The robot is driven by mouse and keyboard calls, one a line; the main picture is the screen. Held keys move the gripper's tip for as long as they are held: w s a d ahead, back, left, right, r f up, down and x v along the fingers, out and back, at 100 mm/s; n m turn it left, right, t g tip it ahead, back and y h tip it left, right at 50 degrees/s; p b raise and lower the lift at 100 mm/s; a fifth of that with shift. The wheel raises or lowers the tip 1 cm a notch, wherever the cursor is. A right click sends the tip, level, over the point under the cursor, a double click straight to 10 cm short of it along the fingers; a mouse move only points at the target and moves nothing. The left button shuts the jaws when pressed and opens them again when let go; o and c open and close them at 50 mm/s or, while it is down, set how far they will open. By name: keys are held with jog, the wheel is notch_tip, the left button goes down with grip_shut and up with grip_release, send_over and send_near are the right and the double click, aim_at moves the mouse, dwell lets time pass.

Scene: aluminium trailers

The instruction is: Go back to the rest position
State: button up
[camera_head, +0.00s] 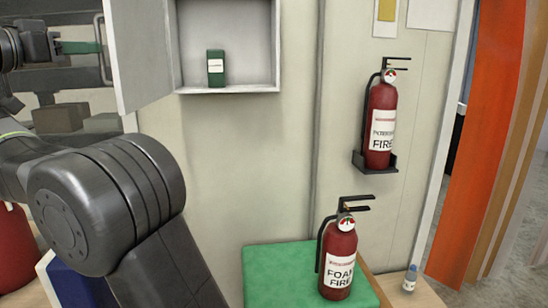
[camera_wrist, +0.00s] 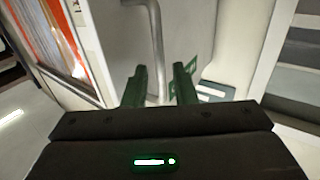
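My gripper (camera_head: 94,47) is at the upper left in the head view, beside the handle (camera_head: 103,50) of the open white cabinet door (camera_head: 143,50). In the wrist view the two green fingertips (camera_wrist: 160,82) stand apart. The grey handle (camera_wrist: 157,40) shows in line with the gap between them. I cannot tell whether the fingers touch it. No held object shows. My dark arm covers the left part of the head view.
The open cabinet (camera_head: 228,87) holds a green box (camera_head: 216,68). One red extinguisher (camera_head: 381,125) hangs on a wall bracket (camera_head: 375,163); another (camera_head: 339,262) stands on a green top (camera_head: 275,270). A small bottle (camera_head: 410,279) stands right of it. An orange panel (camera_head: 497,130) is at right.

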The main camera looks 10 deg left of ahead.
aim_at(104, 77)
jog(key=x, duration=0.4)
dwell(0.4)
